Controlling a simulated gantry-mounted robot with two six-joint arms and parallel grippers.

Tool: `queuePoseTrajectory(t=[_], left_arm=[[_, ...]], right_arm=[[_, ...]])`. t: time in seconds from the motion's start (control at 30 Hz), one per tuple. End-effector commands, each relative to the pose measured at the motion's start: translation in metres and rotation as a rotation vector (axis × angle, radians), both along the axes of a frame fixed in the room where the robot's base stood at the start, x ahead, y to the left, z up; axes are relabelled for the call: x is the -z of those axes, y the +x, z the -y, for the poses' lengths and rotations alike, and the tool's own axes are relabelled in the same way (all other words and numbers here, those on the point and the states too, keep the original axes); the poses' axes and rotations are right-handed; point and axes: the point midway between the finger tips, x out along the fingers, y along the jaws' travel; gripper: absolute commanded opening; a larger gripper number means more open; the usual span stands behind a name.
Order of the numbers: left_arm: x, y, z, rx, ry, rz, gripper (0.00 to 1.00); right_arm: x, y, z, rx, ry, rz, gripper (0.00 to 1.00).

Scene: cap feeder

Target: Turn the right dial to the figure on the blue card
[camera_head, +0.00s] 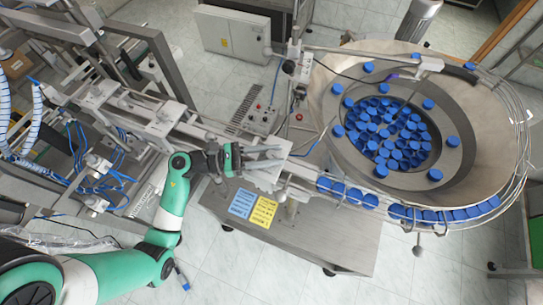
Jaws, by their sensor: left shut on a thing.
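My left gripper (283,156) reaches in from the left over the bench, with its two grey fingers pointing right. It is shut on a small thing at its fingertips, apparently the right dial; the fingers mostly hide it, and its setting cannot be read. The blue card (243,203) lies flat at the bench's front edge, below the gripper. Its print is too small to read. A yellow card (265,211) lies beside it on the right. My right gripper is not in view.
A large round feeder bowl (327,75) with many blue caps stands at the right. A chute (310,178) with blue caps runs from it towards the gripper. A control box (264,119) with small knobs is behind the gripper. Metal machinery (150,125) fills the left.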

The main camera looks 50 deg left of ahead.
Motion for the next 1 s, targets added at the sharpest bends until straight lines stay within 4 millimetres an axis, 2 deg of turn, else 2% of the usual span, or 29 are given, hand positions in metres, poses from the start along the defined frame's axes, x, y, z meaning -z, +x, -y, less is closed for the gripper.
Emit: queuePoseTrajectory(t=[0.03,0.2,0.67,0.7,0.83,1.0], left_arm=[[0.0021,0.0007,-0.0012,0.017,0.001,0.003,0.00],[0.0005,0.0004,-0.0004,0.067,0.000,0.002,0.00],[-0.0007,0.0001,0.0003,0.083,-0.003,0.001,0.00],[-0.0008,0.0001,0.0003,0.083,-0.003,0.001,0.43],[-0.0006,0.0001,0.0003,0.083,-0.001,0.000,0.66],[-0.0003,0.0001,0.0003,0.082,-0.001,0.000,0.66]], right_arm=[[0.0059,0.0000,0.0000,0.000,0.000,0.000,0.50],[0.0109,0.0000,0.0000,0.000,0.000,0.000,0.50],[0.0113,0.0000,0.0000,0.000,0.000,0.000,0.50],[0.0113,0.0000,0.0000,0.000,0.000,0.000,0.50],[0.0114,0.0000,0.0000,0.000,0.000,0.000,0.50],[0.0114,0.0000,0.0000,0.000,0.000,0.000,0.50]])
